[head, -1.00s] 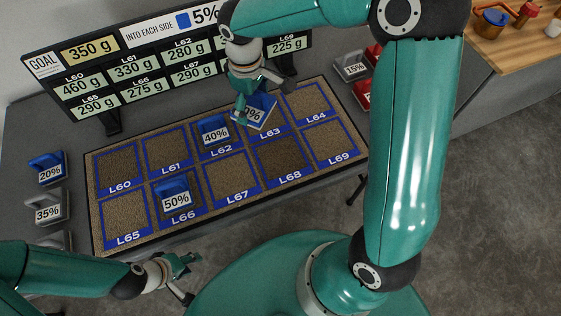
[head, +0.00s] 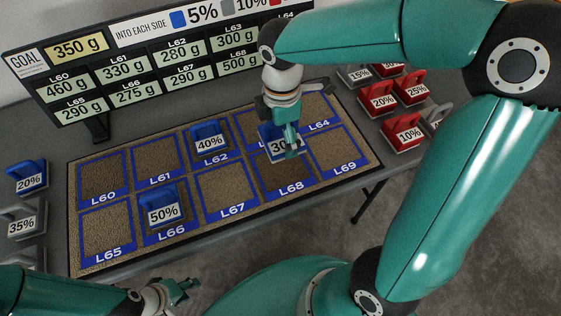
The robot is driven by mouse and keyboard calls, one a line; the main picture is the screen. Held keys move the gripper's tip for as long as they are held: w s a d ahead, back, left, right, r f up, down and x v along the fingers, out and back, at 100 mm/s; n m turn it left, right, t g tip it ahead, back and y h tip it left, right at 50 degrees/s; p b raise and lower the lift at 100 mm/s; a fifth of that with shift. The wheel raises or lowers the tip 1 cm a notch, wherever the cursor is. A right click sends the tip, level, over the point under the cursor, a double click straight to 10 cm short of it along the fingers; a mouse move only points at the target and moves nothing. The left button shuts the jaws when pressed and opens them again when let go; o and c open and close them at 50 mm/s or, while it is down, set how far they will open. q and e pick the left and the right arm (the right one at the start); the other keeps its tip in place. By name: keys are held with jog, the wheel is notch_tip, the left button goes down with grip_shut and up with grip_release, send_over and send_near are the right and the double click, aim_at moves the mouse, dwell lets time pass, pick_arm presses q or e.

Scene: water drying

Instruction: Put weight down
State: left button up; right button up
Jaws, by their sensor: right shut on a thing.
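My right gripper (head: 290,150) is shut on a blue weight (head: 268,131) whose partly covered label starts with 30. The weight is over the back part of soil square L68 (head: 285,184) and the front of L63; I cannot tell whether it touches the soil. A blue 40% weight (head: 209,130) stands on L62. A blue 50% weight (head: 161,193) stands on L66. My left gripper (head: 190,296) is open and empty, low at the front, away from the weights.
A blue 20% weight (head: 27,174) and a grey 35% weight (head: 23,222) stand left of the tray (head: 73,240). Several red weights (head: 383,98) stand right of it. A goal board (head: 75,44) stands behind. Squares L60, L61, L65, L67 and L69 are bare.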

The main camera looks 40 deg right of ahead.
aim_at(281, 168)
notch_tip(281, 168, down, 12)
jog(key=shift+r+b, duration=0.25)
jog(key=shift+b, duration=0.4)
jog(key=o, duration=0.9)
jog(key=shift+f, duration=0.1)
jog(key=shift+o, duration=0.5)
jog(key=shift+r, duration=0.2)
jog(key=shift+r, duration=0.2)
notch_tip(281, 168, up, 12)
jog(key=shift+f+p, duration=0.2)
jog(key=shift+p, duration=0.65)
